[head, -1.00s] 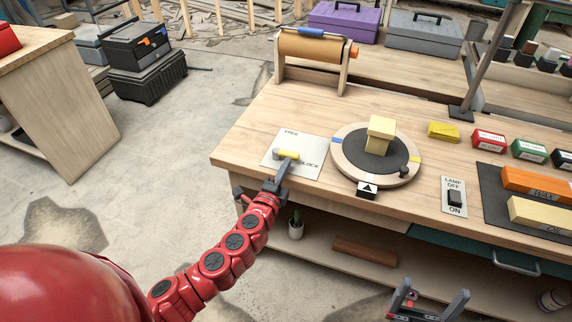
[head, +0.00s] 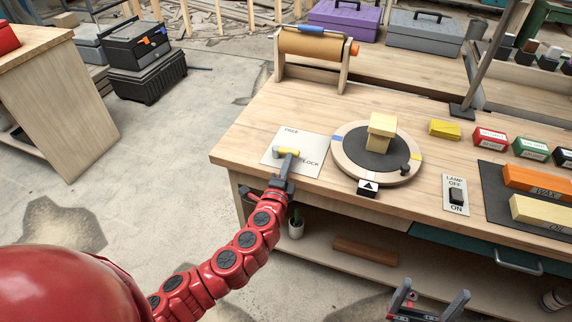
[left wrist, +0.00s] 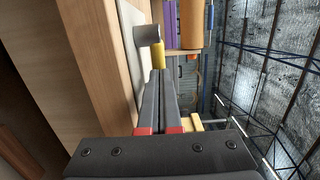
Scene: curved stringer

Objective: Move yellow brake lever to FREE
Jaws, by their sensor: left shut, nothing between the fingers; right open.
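The yellow brake lever (head: 287,152) lies on a white plate (head: 273,160) marked FREE at the upper left and LOCK at the right. Its yellow bar lies between the two words, one end near LOCK. My left gripper (head: 289,162) is shut and empty, its fingertips at the near side of the lever. In the left wrist view, the yellow handle (left wrist: 158,55) and a grey cylinder sit just past the closed fingertips (left wrist: 158,76); I cannot tell whether they touch. My right gripper (head: 429,300) is open and empty, low in front of the bench.
A round turntable (head: 343,158) with a yellow block (head: 382,128) stands right of the plate. A lamp switch (head: 456,195), a wax block (head: 537,180) and small boxes lie farther right. A roller stand (head: 313,58) is behind. The plate is near the bench's front left edge.

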